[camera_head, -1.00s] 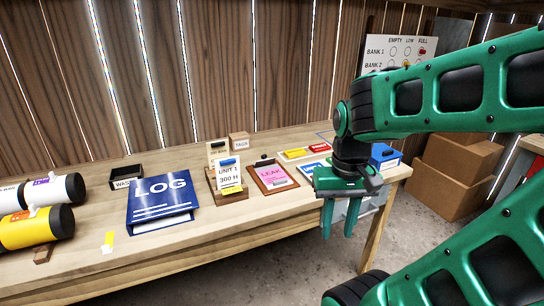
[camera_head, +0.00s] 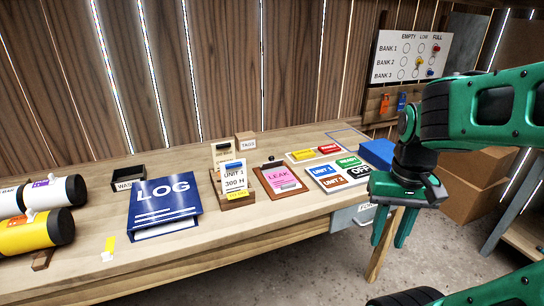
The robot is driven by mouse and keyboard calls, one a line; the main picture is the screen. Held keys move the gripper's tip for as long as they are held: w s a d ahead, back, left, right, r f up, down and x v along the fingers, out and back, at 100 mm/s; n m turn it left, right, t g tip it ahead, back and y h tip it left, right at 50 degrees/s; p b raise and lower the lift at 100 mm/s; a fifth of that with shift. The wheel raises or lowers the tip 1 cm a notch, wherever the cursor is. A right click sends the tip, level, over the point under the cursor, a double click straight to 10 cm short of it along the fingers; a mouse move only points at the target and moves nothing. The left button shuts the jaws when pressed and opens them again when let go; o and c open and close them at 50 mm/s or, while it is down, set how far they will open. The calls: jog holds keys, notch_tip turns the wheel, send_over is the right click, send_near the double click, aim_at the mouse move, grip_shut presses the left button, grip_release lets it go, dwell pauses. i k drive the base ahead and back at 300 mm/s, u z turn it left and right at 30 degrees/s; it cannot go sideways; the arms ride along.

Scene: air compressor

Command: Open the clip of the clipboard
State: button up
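A small brown clipboard (camera_head: 270,187) lies on the workbench near the middle of the picture. It bears a pink sheet marked LEAK (camera_head: 284,179). A dark clip (camera_head: 271,164) sits at its far edge; whether it is open or shut is too small to tell. My gripper (camera_head: 392,240) hangs fingers down at the right, past the bench's front edge and well apart from the clipboard. Its two green fingers are spread with a gap between them, and nothing shows in it.
The blue LOG binder (camera_head: 163,200) and card stand (camera_head: 232,190) are left of the clipboard. A sign tray (camera_head: 341,178) is right of it. Gas cylinders (camera_head: 35,230) lie far left. A gauge board (camera_head: 410,57) is at the back; boxes (camera_head: 470,195) stand on the floor.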

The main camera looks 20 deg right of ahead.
aim_at(273, 162)
jog(key=z, duration=0.05)
jog(key=i, duration=1)
jog(key=u, duration=0.05)
